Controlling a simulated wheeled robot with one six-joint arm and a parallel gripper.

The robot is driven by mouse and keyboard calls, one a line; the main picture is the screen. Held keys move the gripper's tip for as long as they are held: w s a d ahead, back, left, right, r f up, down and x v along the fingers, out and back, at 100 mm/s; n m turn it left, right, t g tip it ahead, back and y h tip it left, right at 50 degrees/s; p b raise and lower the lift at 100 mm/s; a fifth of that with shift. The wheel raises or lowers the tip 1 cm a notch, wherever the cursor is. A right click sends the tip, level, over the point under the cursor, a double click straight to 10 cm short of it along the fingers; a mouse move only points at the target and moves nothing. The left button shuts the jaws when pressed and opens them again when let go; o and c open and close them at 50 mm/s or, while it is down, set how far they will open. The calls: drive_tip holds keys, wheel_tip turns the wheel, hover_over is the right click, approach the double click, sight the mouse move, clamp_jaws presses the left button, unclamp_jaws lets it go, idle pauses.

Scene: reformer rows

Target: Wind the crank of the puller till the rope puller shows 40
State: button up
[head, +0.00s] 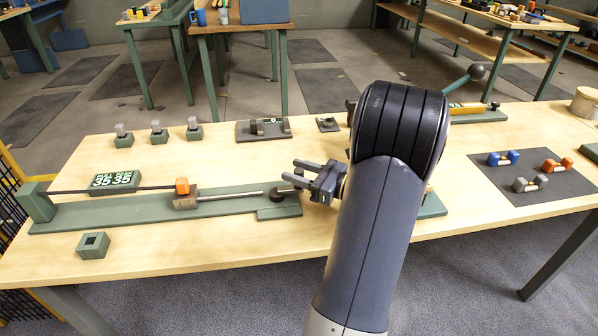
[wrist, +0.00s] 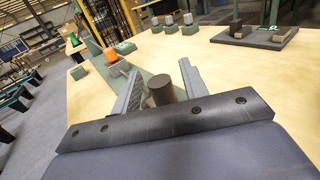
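The rope puller's green base (head: 232,205) lies along the left of the table. The crank hub (head: 278,196) is at the base's right end. My gripper (head: 296,171) is just above and right of this hub. In the wrist view a dark upright cylinder (wrist: 160,88), seemingly the crank's knob, stands between my fingers. The fingers look apart, with no clear grip on it. Contact is hard to judge.
A small green socket block (head: 92,245) lies in front of the puller. Several grey-topped blocks (head: 157,132) stand behind it. A dark mat (head: 530,175) with dumbbell-shaped pieces lies at the right. My arm hides the table's middle.

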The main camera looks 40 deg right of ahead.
clamp_jaws()
drive_tip(key=shift+w+d+n+g+y+p, duration=0.15)
drive_tip(key=shift+w+n+g+y+p, duration=0.2)
drive_tip(key=shift+n+y+p, duration=0.4)
drive_tip(key=shift+s, duration=0.1)
unclamp_jaws()
drive_tip(key=shift+s, duration=0.1)
drive_tip(key=v, duration=1)
drive_tip(key=shift+s+d+f, duration=0.1)
drive_tip(key=shift+s+d, duration=0.15)
